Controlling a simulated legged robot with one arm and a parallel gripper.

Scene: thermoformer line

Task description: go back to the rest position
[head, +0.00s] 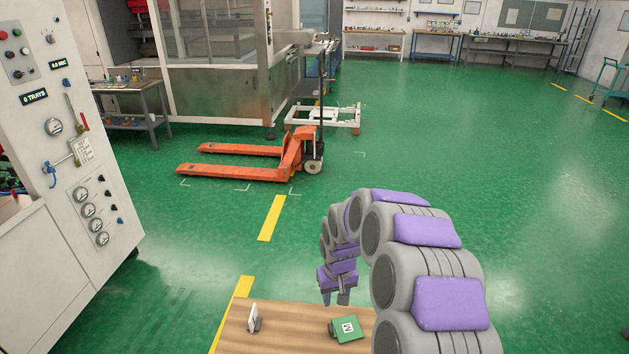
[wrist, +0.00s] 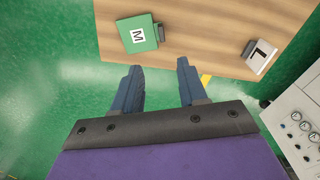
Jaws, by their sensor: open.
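My gripper (head: 338,298) hangs from my grey and purple arm, over the far edge of a wooden board or tabletop (head: 285,316) in the head view. In the wrist view my gripper (wrist: 160,82) has its two dark blue fingers apart with nothing between them.
A white control cabinet (head: 75,220) with gauges and levers stands at the left. An orange pallet jack (head: 265,165) is ahead, before a glazed machine (head: 220,95). A small white frame cart (head: 322,116) stands behind it. Open green floor (head: 480,170) lies to the right.

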